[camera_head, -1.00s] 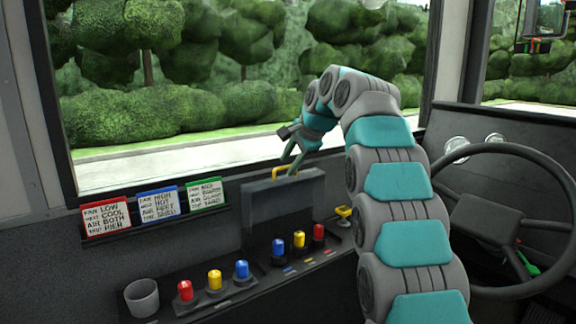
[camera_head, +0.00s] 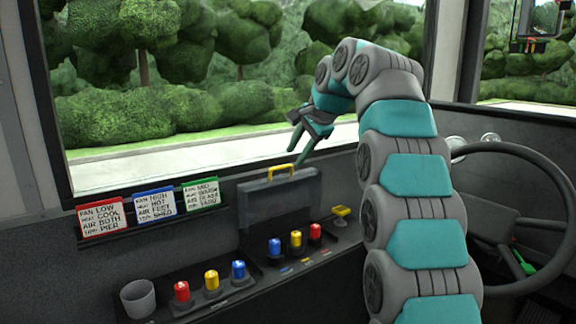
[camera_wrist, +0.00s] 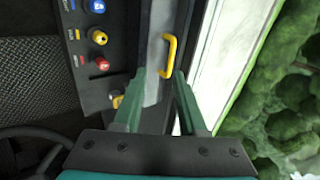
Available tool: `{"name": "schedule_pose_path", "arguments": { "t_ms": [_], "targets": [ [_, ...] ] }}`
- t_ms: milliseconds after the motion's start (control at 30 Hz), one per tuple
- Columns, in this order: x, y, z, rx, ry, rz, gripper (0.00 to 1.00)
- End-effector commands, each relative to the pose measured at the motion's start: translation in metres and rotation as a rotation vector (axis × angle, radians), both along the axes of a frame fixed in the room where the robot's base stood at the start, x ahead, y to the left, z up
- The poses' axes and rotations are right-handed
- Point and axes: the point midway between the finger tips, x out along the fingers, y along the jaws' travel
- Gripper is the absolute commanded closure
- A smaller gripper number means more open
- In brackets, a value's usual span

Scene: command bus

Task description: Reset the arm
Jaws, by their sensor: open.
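My teal and grey arm rises at the right of the head view and bends left at the top. My gripper (camera_head: 303,142) is open and empty, held in the air in front of the window, above and right of the grey case lid (camera_head: 290,203) with its yellow handle (camera_head: 281,172). In the wrist view, the two green fingers of my gripper (camera_wrist: 160,88) are spread apart. The yellow handle (camera_wrist: 168,56) shows beyond them, apart from both fingers.
Coloured knobs (camera_head: 212,282) stand on the dashboard, beside a grey cup (camera_head: 138,298). Three cards (camera_head: 155,203) lean on a rail under the window. A small yellow lever (camera_head: 340,213) is right of the lid. The steering wheel (camera_head: 540,150) is at the right.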

Motion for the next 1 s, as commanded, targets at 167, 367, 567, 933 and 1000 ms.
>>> {"name": "schedule_pose_path", "arguments": {
  "t_ms": [167,367,567,933,1000],
  "targets": [
    [-0.034,-0.01,-0.021,-0.075,0.047,0.067,0.59],
    [-0.081,-0.023,-0.053,-0.167,0.102,0.163,0.59],
    [-0.14,-0.038,-0.091,-0.254,0.164,0.271,0.59],
    [-0.267,-0.067,-0.173,-0.398,0.279,0.499,0.59],
    [-0.294,-0.072,-0.191,-0.42,0.304,0.549,0.59]
  ]
}}
